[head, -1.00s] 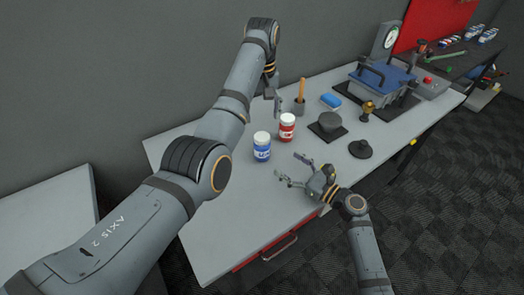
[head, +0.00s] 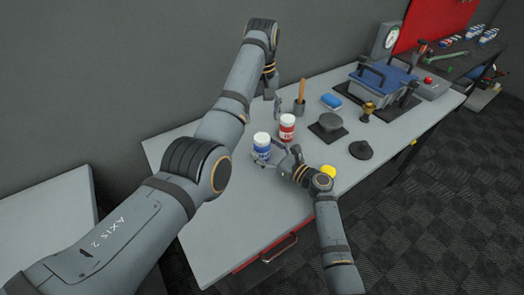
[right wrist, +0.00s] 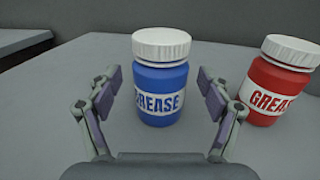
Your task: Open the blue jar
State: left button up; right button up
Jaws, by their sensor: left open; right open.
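The blue jar (head: 262,150) stands upright on the table with its white lid (head: 262,138) on. In the right wrist view the blue jar (right wrist: 160,85) bears the word GREASE and its ribbed white lid (right wrist: 161,45) is on. My right gripper (head: 268,158) is open at the blue jar, and its fingers (right wrist: 160,105) stand on either side of the jar with gaps on both sides. My left gripper (head: 274,102) is higher up, near the back of the table and partly hidden by its own arm; it is empty.
A red jar (head: 287,127) with a white lid stands close to the right of the blue one. The table (head: 235,225) is clear at the front left.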

aim_at(262, 137)
grip_shut()
pick_arm(q)
jog(key=m, duration=2)
jog(key=shift+m, duration=0.3)
jog(key=m, duration=1)
jog(key=shift+m, duration=0.4)
jog(key=shift+f, duration=4.05)
